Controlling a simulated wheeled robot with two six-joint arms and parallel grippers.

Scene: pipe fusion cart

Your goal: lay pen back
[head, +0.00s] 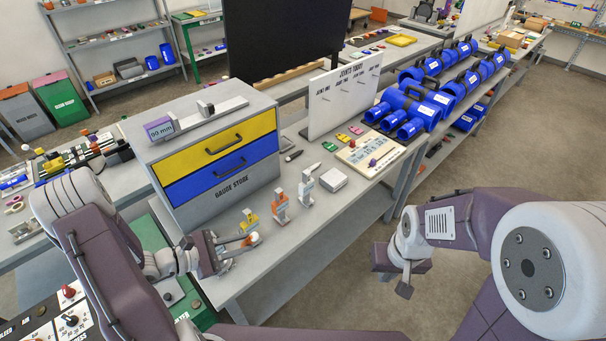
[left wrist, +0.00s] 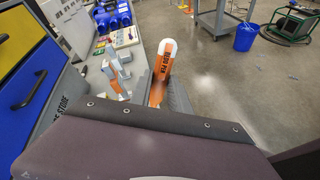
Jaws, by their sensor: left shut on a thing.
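My left gripper (head: 222,252) is shut on the pen. The pen (left wrist: 162,68) is orange and white with a rounded white end and dark lettering; it sticks out from between the dark fingers in the left wrist view.
A yellow stand (head: 250,220), an orange stand (head: 280,207) and a white-and-orange stand (head: 306,190) line the bench near the pen. The gauge store cabinet (head: 229,195) stands behind. A white block (head: 333,180) sits farther right. Bare bench (head: 300,240) lies in front.

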